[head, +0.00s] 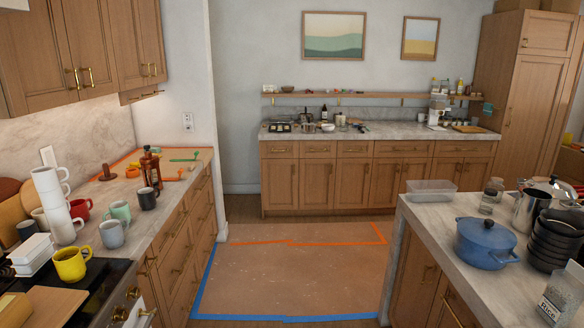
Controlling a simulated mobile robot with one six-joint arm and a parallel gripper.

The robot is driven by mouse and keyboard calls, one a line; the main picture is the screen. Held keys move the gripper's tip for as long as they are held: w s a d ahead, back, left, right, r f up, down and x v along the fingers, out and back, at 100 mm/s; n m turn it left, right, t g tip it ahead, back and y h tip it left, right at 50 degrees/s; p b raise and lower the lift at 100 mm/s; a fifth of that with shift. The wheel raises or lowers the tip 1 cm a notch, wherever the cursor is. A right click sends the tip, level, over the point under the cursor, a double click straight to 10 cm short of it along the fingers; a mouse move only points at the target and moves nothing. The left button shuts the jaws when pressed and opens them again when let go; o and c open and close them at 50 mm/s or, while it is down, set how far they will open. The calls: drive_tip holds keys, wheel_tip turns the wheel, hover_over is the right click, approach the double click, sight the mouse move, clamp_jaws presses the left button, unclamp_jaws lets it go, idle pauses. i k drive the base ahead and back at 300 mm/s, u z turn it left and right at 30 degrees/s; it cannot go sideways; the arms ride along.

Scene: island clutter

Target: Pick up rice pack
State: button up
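The rice pack (562,298) is a clear bag with a pale label reading "Rice". It stands on the island counter (429,208) at the bottom right corner of the head view, and the frame edge cuts off part of it. A stack of black bowls (555,240) is just behind it, and a blue lidded pot (485,243) is behind it to the left. My gripper is not in view, so its place relative to the pack cannot be told.
A clear container (431,192), a glass jar (491,196) and a metal pitcher (528,210) stand farther back on the island. Open floor (290,270) with blue and orange tape lies between.

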sight(563, 296)
drive_tip(key=z, duration=4.55)
drive_tip(key=i, duration=0.1)
drive_tip(key=u, duration=2.85)
drive_tip(key=k, duration=0.95)
drive_tip(key=u, duration=0.15)
drive_tip(key=i, duration=0.65)
drive_tip(key=z, duration=0.05)
